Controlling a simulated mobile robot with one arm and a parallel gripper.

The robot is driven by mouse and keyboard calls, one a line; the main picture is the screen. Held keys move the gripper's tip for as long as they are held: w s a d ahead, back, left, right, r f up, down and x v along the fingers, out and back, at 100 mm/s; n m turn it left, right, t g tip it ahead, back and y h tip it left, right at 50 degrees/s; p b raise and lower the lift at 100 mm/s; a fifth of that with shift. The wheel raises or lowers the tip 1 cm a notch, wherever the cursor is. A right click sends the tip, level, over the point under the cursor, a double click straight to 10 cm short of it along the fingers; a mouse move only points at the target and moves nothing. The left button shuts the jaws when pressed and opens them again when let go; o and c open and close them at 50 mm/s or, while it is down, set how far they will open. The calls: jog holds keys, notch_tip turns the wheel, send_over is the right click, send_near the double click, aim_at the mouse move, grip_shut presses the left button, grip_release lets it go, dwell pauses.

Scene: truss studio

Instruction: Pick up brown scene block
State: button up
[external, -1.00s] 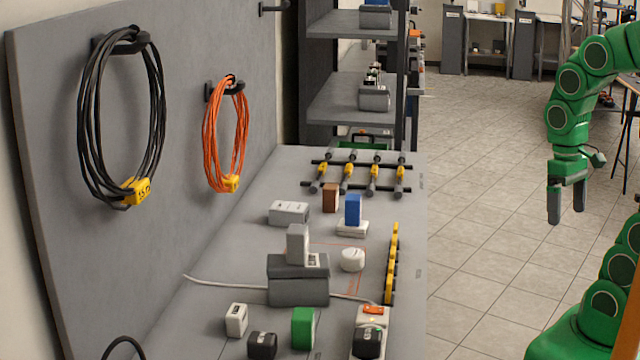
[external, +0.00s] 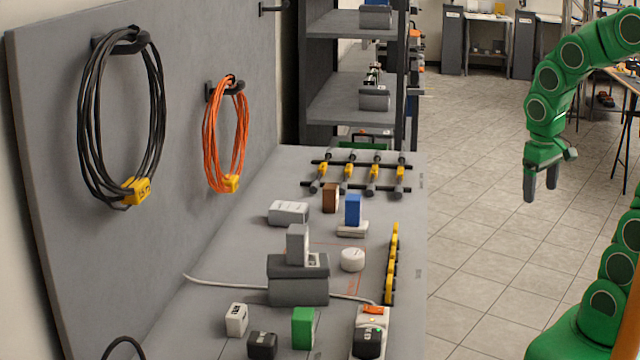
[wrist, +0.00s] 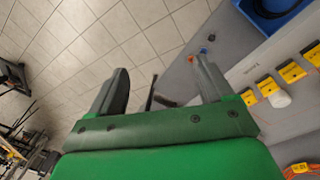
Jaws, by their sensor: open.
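The brown scene block (external: 330,198) stands upright on the grey bench (external: 230,262), behind and left of the blue block (external: 352,210). It is small and box-shaped. My gripper (external: 541,190) hangs over the tiled floor, well to the right of the bench and apart from every object. Its fingers point down and it is open and empty. In the wrist view my gripper's two dark fingers (wrist: 158,86) are spread wide, with floor and a bench edge beyond them. I cannot make out the brown block in the wrist view.
The blue block rests on a white base (external: 352,229). A white box (external: 289,212) is left of the brown block, and a rack of yellow-collared tools (external: 374,179) lies behind it. A grey block (external: 298,245) stands on a dark grey case (external: 298,286). Open floor separates arm and bench.

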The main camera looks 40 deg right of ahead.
jog(key=w+d+r+t+h, duration=0.1)
jog(key=w+d+t, duration=0.2)
jog(key=w, duration=0.9)
jog(key=w+d+t+h, duration=0.1)
jog(key=w+d+t, duration=0.15)
jog(key=w, duration=0.85)
jog(key=w+a+f+n+t+y, duration=0.1)
jog(key=w+n+t, duration=0.1)
jog(key=w, duration=0.9)
jog(key=w+f+n+t+y, duration=0.1)
jog(key=w+t, duration=0.1)
jog(key=w, duration=0.8)
jog(key=n+y, duration=0.6)
jog(key=y, duration=0.4)
send_near(324, 189)
jog(key=w, duration=0.1)
jog(key=w+d+f, duration=0.1)
jog(key=w, duration=0.1)
jog(key=shift+w+d+f, duration=0.2)
jog(key=shift+w+f, duration=0.1)
jog(key=shift+a+f+y, duration=0.35)
jog(key=shift+a+y, duration=0.05)
jog(key=shift+a, duration=0.2)
jog(key=shift+x, duration=3.8)
jog(key=shift+d, duration=0.1)
